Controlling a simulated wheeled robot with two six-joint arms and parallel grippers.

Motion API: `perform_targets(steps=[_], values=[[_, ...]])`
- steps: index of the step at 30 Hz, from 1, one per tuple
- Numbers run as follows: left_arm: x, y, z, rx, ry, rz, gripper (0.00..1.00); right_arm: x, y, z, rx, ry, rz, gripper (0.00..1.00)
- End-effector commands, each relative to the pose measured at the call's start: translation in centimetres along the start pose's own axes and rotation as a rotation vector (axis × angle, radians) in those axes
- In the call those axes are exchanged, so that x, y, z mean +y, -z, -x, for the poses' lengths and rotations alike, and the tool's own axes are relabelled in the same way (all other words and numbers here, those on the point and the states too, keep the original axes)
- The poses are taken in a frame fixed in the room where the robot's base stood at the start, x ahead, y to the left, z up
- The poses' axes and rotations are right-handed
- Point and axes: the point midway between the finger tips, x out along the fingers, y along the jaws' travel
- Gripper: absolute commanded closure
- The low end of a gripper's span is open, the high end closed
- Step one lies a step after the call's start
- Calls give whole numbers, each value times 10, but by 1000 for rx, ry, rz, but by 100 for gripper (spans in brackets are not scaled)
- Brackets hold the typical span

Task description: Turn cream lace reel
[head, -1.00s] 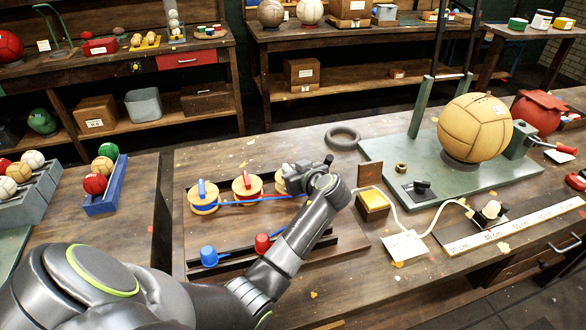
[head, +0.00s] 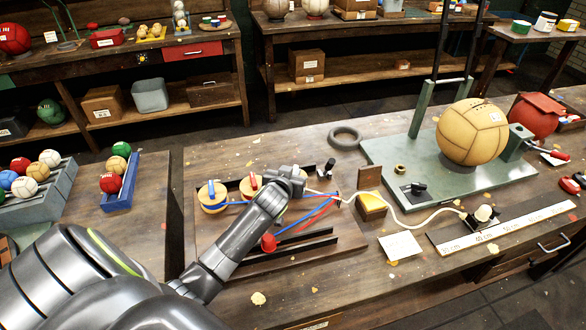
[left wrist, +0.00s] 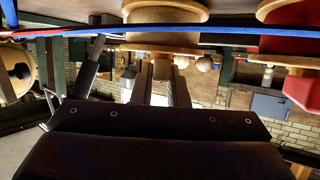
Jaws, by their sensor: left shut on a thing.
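My left gripper (head: 290,182) is at the right end of the reel row in the head view and covers most of the cream reel there. In the left wrist view the cream lace reel (left wrist: 165,14) stands at the top middle. My left gripper's fingers (left wrist: 160,72) are closed at its middle, on a part I cannot make out. The red reel (head: 252,184) is just left of it, and the blue reel (head: 212,199) is farther left. Cream lace (head: 322,192) runs right from beside the gripper. My right gripper is not in view.
A wooden block (head: 371,205) stands right of the board. Beyond are a green stand (head: 400,160) and a tan ball (head: 472,132). The bench front is mostly clear.

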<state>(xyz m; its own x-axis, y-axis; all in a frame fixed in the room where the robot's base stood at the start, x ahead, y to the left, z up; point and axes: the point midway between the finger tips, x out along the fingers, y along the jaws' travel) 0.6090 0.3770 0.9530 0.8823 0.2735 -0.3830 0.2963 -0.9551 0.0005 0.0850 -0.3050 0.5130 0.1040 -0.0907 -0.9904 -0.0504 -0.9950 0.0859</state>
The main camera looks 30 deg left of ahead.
Motion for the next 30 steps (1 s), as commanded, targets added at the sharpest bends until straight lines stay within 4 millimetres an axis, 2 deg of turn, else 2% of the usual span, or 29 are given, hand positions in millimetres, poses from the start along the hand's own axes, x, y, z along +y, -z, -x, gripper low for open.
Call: perform_targets(steps=[6,21,22,24,26,30], values=[[-1,4,0,6,-48,-22,100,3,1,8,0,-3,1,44],[-1,3,0,7,-61,-28,100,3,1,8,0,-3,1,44],[-1,3,0,7,-61,-28,82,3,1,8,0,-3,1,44],[-1,3,0,6,-61,-27,73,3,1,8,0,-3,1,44],[-1,2,0,5,-61,-27,65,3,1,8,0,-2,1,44],[-1,1,0,3,-60,-26,65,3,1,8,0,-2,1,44]])
